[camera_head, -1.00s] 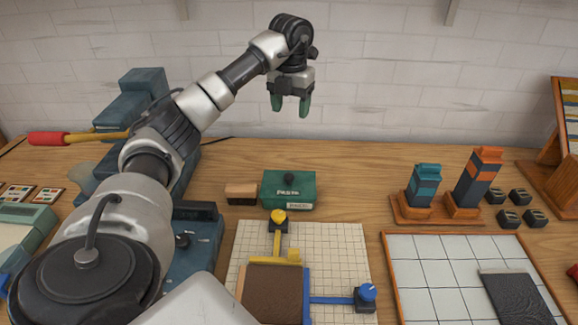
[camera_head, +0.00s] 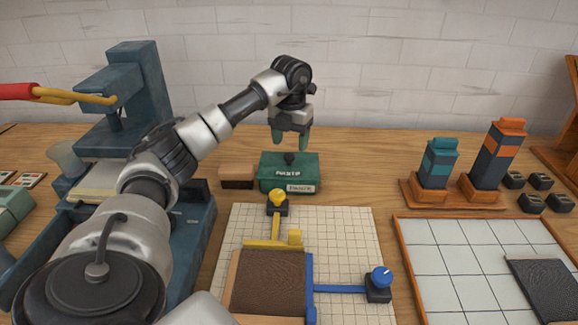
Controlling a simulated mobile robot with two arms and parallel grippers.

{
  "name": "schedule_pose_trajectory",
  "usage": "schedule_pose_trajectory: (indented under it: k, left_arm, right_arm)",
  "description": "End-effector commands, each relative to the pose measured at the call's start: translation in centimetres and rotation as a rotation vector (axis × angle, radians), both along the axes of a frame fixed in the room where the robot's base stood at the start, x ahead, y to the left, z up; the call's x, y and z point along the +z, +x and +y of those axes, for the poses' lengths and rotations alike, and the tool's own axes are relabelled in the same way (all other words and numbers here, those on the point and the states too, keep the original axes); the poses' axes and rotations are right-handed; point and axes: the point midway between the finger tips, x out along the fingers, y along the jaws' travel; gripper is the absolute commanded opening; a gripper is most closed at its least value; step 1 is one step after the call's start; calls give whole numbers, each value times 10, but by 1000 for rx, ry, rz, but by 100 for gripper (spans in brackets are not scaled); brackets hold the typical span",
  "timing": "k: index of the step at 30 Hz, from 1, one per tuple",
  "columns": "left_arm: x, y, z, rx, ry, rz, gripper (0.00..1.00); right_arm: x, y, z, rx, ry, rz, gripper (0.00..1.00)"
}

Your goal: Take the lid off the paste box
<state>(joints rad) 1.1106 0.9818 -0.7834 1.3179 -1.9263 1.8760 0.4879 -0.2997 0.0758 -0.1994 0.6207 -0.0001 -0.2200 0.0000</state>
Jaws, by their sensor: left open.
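The paste box (camera_head: 289,184) is a green box labelled PASTE, standing on the wooden table behind the gridded mat. Its green lid (camera_head: 289,162) is on it, with a dark round knob (camera_head: 289,157) on top. My left gripper (camera_head: 290,146) points down just above the knob. Its two green fingers are apart, one to each side above the knob, and hold nothing. I cannot tell whether the fingertips reach the knob's height. My right gripper is not in view.
A brown block (camera_head: 237,177) stands left of the box. A gridded mat (camera_head: 352,240) with yellow and blue stops lies in front. A blue press (camera_head: 125,95) stands at left. Teal and orange bottles (camera_head: 438,165) stand at right. Table right of the box is clear.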

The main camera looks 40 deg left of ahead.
Motion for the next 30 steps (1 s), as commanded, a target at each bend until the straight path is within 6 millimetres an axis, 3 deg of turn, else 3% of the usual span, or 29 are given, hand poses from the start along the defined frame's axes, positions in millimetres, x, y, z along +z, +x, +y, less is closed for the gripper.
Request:
schedule_pose_trajectory:
  k: [10,20,30]
  left_arm:
    - [-46,-5,1,1,1,1,61]
    - [-52,-4,1,0,1,0,61]
    - [-52,-4,1,0,1,0,9]
  right_arm:
    - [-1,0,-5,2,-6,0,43]
    - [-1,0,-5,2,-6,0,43]
    - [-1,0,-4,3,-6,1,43]
